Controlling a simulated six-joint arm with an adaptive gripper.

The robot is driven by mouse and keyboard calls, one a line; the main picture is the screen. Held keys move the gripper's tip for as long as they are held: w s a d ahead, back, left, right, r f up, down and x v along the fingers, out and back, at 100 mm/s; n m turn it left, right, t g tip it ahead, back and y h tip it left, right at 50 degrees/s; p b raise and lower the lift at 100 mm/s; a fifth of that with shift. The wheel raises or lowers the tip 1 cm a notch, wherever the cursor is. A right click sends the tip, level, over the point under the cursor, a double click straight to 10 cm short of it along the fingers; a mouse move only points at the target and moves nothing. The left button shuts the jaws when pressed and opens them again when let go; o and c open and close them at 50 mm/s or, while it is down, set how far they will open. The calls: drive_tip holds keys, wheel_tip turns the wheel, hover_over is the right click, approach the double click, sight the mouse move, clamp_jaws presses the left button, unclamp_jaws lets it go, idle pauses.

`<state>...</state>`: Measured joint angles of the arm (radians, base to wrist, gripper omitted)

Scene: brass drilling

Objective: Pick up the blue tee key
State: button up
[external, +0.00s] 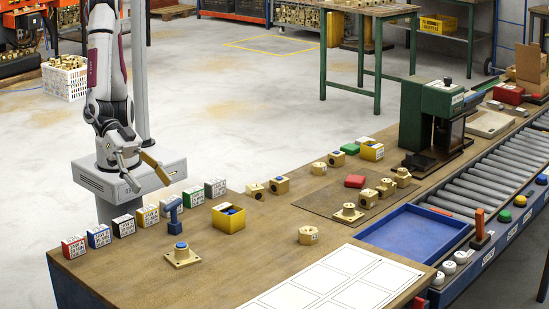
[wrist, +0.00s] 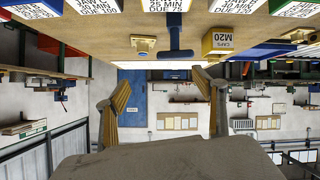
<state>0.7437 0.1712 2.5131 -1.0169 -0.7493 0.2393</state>
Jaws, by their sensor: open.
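The blue tee key (external: 173,208) stands upright on the wooden bench, crossbar on top, close to the row of labelled boxes. It also shows in the wrist view (wrist: 175,38) near the top centre, with its crossbar low in the picture. My gripper (external: 146,179) is behind the row of boxes, apart from the key and to its upper left in the external view. In the wrist view my gripper (wrist: 162,80) has its two tan-padded fingers spread wide with nothing between them.
Labelled boxes (external: 123,224) stand in a row along the bench edge beside the key. A yellow caps bin (external: 229,218) is to its right. A square brass flange (external: 182,257) with a blue top sits in front.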

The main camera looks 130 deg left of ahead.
sight(171, 202)
drive_tip(key=shift+s+a+f+t+y, duration=0.35)
drive_tip(key=shift+f+y, duration=0.2)
drive_tip(key=shift+y, duration=0.2)
drive_tip(key=shift+s+a+f+t+y, duration=0.3)
drive_tip(key=shift+f+y, duration=0.2)
drive_tip(key=shift+y, duration=0.25)
drive_tip(key=shift+w+a, duration=0.1)
drive_tip(key=shift+w, duration=0.1)
drive_tip(key=shift+x, duration=1.2)
drive_tip(key=shift+f, duration=0.1)
drive_tip(key=shift+x, duration=2.55)
drive_tip(key=shift+f, duration=0.15)
drive_tip(key=c, duration=1.5)
